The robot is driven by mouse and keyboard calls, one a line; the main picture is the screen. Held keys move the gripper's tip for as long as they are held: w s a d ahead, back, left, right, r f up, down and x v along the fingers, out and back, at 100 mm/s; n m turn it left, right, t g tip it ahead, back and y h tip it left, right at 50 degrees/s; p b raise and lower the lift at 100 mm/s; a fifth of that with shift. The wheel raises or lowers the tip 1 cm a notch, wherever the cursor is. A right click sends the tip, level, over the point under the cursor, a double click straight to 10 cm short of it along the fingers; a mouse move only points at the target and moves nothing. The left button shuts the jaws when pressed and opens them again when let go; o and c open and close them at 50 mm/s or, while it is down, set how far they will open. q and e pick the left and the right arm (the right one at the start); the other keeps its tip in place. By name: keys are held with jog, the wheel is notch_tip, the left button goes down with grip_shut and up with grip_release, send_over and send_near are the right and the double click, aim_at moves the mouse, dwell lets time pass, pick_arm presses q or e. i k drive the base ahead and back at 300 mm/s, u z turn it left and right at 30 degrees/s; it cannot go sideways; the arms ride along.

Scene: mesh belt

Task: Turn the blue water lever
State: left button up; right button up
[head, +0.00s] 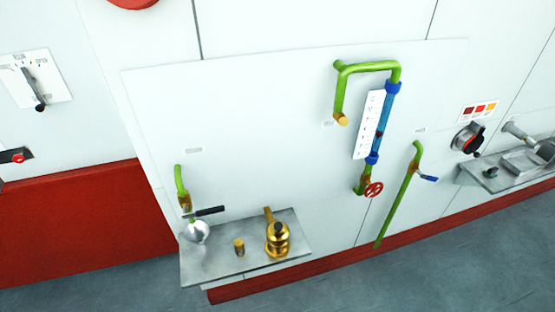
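The blue lever (429,178) is a small blue handle at the upper part of a slanting green pipe (396,206) on the white wall panel, right of centre in the head view. It points to the right and slightly down from a brownish valve fitting. The pipe hooks over at its top and runs down to near the floor. Neither of my grippers is in view.
A red handwheel (373,189) sits left of the lever below a blue sight tube (384,122). A black dial (467,138) and a grey shelf (475,177) are to its right. A metal shelf (215,268) with brass parts juts out lower left. The floor in front is clear.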

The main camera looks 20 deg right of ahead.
aim_at(428, 178)
jog(key=z, duration=1.85)
jog(key=i, duration=1.2)
jog(key=u, duration=0.25)
